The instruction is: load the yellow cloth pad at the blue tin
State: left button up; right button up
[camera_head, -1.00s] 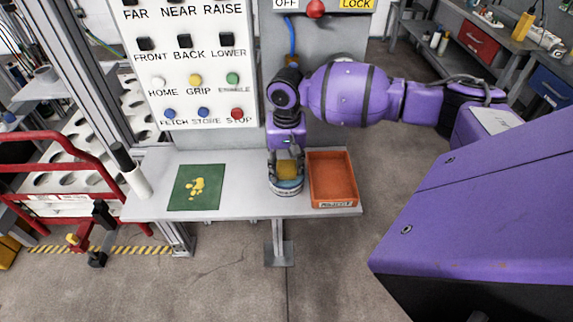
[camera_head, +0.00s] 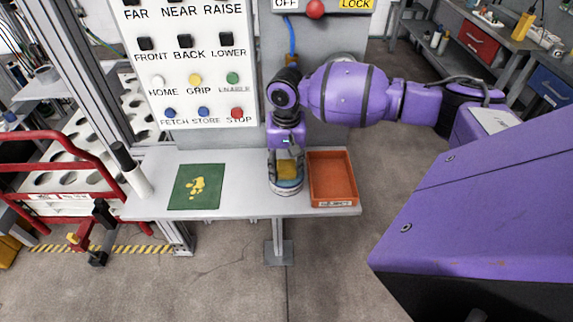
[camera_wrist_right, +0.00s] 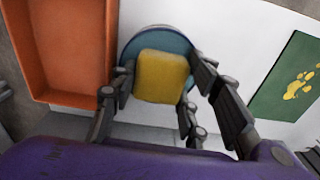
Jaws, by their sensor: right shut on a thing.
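The yellow cloth pad (camera_head: 287,170) is between the fingers of my right gripper (camera_head: 286,162), which is shut on it. The blue tin (camera_head: 286,189) stands on the grey table, directly under the pad. In the right wrist view the pad (camera_wrist_right: 161,77) covers the middle of the tin's blue opening, and the tin's rim (camera_wrist_right: 133,47) shows around it. Fingers of my right gripper (camera_wrist_right: 158,88) flank the pad on both sides. I cannot tell how deep the pad sits or whether it touches the tin's inside. My left gripper is out of view.
An orange tray (camera_head: 333,178) stands close to the right of the tin. A green mat (camera_head: 182,201) with yellow spots lies to the left, then a white cylinder (camera_head: 138,181) with a black top. A button panel (camera_head: 189,65) rises behind the table (camera_head: 245,185).

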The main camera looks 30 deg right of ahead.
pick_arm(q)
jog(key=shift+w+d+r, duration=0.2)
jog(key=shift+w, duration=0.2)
pick_arm(e)
jog(key=shift+f, duration=0.15)
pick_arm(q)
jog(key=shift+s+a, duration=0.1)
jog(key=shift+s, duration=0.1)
pick_arm(e)
jog(key=shift+s, duration=0.1)
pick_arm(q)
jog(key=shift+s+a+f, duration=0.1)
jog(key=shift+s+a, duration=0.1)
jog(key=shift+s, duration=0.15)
pick_arm(e)
jog(key=shift+f, duration=0.1)
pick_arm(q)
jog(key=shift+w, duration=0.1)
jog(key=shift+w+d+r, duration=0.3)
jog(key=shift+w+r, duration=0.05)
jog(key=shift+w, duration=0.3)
pick_arm(e)
jog(key=shift+s+f, duration=0.1)
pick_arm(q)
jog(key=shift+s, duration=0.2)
